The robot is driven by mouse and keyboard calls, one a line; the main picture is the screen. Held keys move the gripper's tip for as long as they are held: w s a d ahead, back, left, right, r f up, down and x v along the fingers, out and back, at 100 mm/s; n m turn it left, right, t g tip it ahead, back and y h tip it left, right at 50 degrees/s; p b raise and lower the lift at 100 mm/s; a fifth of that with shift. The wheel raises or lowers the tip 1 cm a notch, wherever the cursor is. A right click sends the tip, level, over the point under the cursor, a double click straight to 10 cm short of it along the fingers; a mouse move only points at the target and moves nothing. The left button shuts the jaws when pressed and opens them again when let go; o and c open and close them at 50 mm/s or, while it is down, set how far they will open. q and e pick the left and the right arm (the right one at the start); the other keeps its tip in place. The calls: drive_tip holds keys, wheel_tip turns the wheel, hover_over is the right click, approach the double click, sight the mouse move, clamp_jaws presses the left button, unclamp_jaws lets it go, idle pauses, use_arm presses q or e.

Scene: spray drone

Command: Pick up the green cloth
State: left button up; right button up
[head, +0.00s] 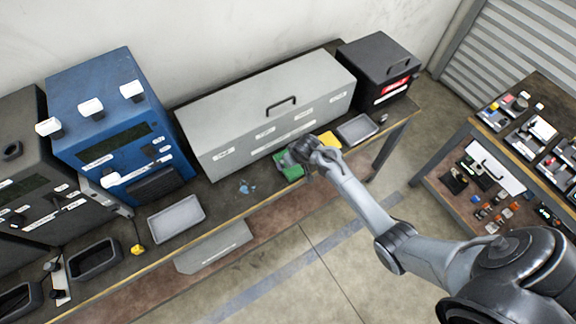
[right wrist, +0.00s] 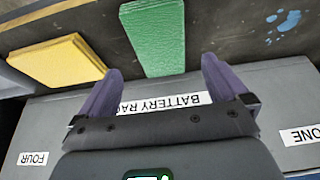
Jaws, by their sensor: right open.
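The green cloth (head: 286,170) lies flat on the long workbench in front of the grey cabinet, partly hidden by my right gripper (head: 300,152) in the head view. In the right wrist view, the green cloth (right wrist: 155,38) is a thick rectangle just beyond the space between the fingertips. My right gripper (right wrist: 162,72) is open, with its two purple fingers apart and nothing between them. It is close to the cloth, but I cannot tell the height between them. My left gripper is not in view.
A yellow cloth (head: 328,139) lies to the right of the green one; the grey cabinet (head: 265,115) stands behind. Blue specks (head: 246,187) mark the bench to the left. Grey trays (head: 176,219) and (head: 357,129), a blue machine (head: 120,130) and a black box (head: 378,70) also stand there.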

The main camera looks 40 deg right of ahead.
drive_tip(key=shift+b+x, duration=0.55)
drive_tip(key=shift+x, duration=2.35)
drive_tip(key=shift+s, duration=0.1)
drive_tip(key=c, duration=1.1)
drive_tip(key=shift+r, duration=0.5)
drive_tip(key=r, duration=0.2)
drive_tip(key=r+p, duration=0.1)
drive_tip(key=shift+s+d+r, duration=0.1)
drive_tip(key=shift+s+r, duration=0.2)
drive_tip(key=s+d+r, duration=0.2)
drive_tip(key=s, duration=0.1)
drive_tip(key=s+d+r+p, duration=0.1)
drive_tip(key=s+d+r, duration=0.1)
drive_tip(key=s, duration=0.1)
drive_tip(key=s+d+r+p, duration=0.1)
drive_tip(key=s+d+r, duration=0.1)
drive_tip(key=s, duration=0.1)
drive_tip(key=shift+s+r, duration=0.15)
